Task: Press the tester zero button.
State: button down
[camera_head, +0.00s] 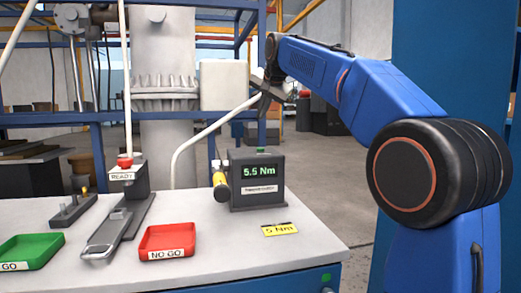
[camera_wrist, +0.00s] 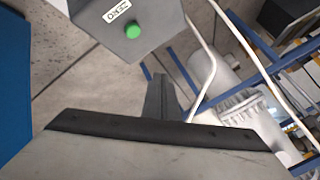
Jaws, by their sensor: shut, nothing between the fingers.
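In the wrist view the button (camera_wrist: 132,31) shows on the grey tester top (camera_wrist: 150,17), beside a small white label. My gripper (camera_head: 263,112) is shut and empty, hanging above the tester and apart from the button. In the wrist view its dark fingers (camera_wrist: 160,82) lie below and to the right of the button.
A yellow 5 Nm card (camera_head: 280,229) lies in front. The red NO GO tray (camera_head: 167,241), green GO tray (camera_head: 30,251) and READY stand (camera_head: 125,190) are to the left. A white pipe (camera_head: 180,157) curves behind.

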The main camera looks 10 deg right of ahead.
aim_at(262, 149)
jog(key=shift+f, duration=4.2)
jog(key=shift+f, duration=0.2)
jog(key=shift+f, duration=0.2)
jog(key=shift+f, duration=0.45)
jog(key=shift+r, duration=0.9)
jog(key=shift+r, duration=2.5)
